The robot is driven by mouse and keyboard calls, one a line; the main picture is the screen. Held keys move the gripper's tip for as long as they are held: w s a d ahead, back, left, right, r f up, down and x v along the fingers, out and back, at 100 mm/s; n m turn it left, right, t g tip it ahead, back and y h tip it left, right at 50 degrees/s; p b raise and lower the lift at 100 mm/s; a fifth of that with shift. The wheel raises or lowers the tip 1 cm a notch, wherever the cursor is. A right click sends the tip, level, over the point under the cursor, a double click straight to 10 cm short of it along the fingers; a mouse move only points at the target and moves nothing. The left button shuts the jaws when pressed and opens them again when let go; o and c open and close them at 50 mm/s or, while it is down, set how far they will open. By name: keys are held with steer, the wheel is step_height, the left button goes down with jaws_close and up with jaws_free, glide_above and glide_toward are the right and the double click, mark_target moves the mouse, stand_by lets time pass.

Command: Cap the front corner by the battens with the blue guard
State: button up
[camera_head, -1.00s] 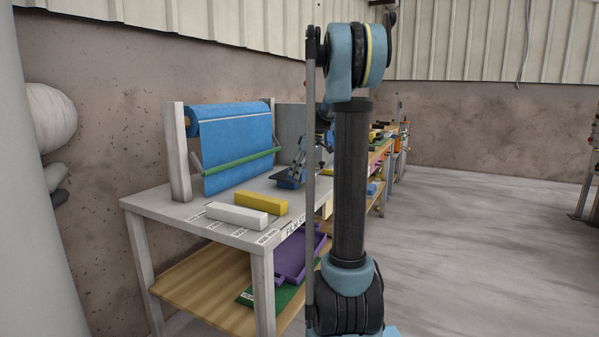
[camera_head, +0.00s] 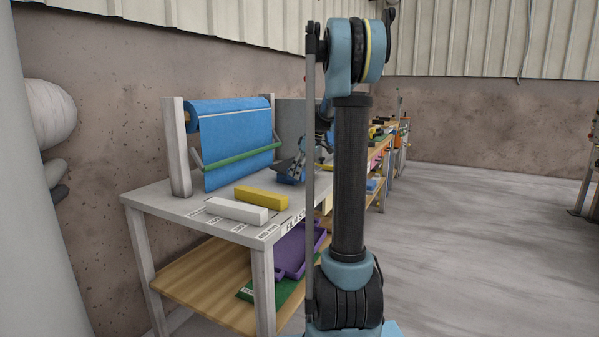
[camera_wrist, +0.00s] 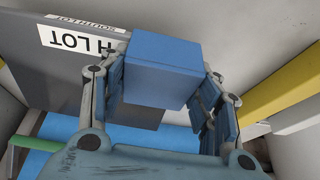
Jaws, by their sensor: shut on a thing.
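The blue guard (camera_wrist: 160,78) is a plain block-like piece in the wrist view, held between the two fingers of my gripper (camera_wrist: 163,90). My gripper also shows small in the head view (camera_head: 292,172), low over the table, partly hidden behind my arm. A yellow bar (camera_head: 261,198) and a white bar (camera_head: 237,210), which look like the battens, lie side by side on the table top. They also show at the right of the wrist view. A grey panel (camera_wrist: 60,85) with a "LOT" label lies behind the guard. I cannot tell which corner the guard faces.
The grey-white table (camera_head: 150,198) has printed labels along its front edge. A blue film roll (camera_head: 235,130) with a green bar (camera_head: 240,160) stands at its back. A purple tray (camera_head: 295,255) sits on the wooden shelf below. Open floor (camera_head: 460,250) lies to the right.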

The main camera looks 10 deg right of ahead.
steer(key=shift+f, duration=0.35)
steer(key=o, duration=1.1)
steer(key=shift+c, duration=0.2)
steer(key=v, duration=1.1)
steer(key=s+a+f+m, duration=0.2)
steer(key=s, duration=0.8)
steer(key=s+f+m+h, duration=0.1)
steer(key=s+f+m, duration=0.1)
steer(key=s+f, duration=0.5)
steer(key=s+a+f+m+h, duration=0.1)
steer(key=s+f+m, duration=0.2)
steer(key=s+f, duration=0.5)
steer(key=s+f+m+h, duration=0.1)
steer(key=s+f+m, duration=0.2)
steer(key=s+f, duration=0.5)
steer(key=s, duration=0.8)
steer(key=shift+s+a+h, duration=0.35)
steer(key=shift+h, duration=0.05)
